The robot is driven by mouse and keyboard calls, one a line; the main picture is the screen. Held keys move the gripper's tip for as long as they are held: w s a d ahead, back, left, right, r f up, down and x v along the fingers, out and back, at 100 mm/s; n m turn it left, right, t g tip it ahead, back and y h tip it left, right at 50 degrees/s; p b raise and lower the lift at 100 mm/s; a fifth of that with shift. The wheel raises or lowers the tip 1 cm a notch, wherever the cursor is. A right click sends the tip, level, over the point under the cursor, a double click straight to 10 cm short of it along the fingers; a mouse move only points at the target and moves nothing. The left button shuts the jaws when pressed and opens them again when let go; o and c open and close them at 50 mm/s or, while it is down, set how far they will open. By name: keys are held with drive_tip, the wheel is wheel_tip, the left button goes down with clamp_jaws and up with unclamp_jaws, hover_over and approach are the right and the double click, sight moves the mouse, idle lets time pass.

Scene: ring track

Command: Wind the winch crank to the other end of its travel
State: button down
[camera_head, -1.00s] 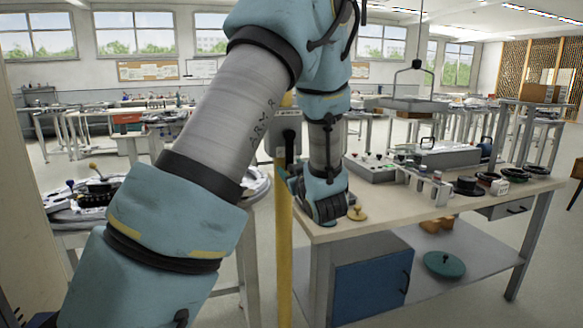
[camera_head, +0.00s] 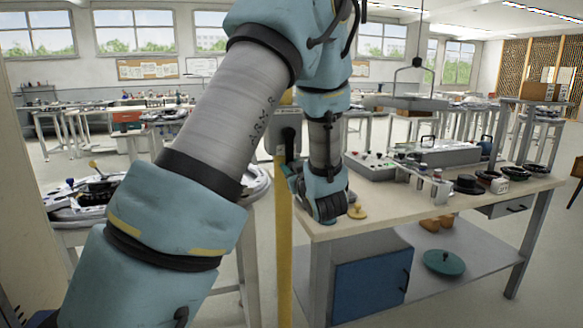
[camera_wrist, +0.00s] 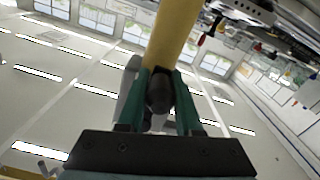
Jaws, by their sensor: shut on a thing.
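The winch stands on a yellow post (camera_head: 284,240) at the left front corner of the workbench. Its grey body (camera_head: 287,128) shows partly behind my arm in the head view. In the wrist view, the dark crank handle (camera_wrist: 159,92) sits between the two teal fingers of my gripper (camera_wrist: 159,103), and the fingers are shut on it. The yellow post (camera_wrist: 173,38) rises just beyond it. In the head view my wrist hides most of the crank and the fingers, so the crank's angle cannot be told.
The workbench (camera_head: 400,215) right of the post holds a control box (camera_head: 370,167), a yellow knob-like piece (camera_head: 357,211) and several dark round parts. A blue cabinet (camera_head: 372,285) is below. Another table with a round device (camera_head: 95,190) stands at left.

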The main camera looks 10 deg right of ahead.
drive_tip(key=shift+f, duration=0.1)
idle(0.8)
drive_tip(key=shift+d+f+n+b, duration=0.15)
drive_tip(key=shift+d+n+b, duration=0.35)
drive_tip(key=shift+b, duration=0.6)
drive_tip(key=w+d+r+n+b, duration=0.1)
drive_tip(key=d+r+n+b, duration=0.6)
drive_tip(key=n+b, duration=1.1)
drive_tip(key=shift+d+r+b, duration=0.3)
drive_tip(key=shift+r+b, duration=1.15)
drive_tip(key=c, duration=0.6)
unclamp_jaws()
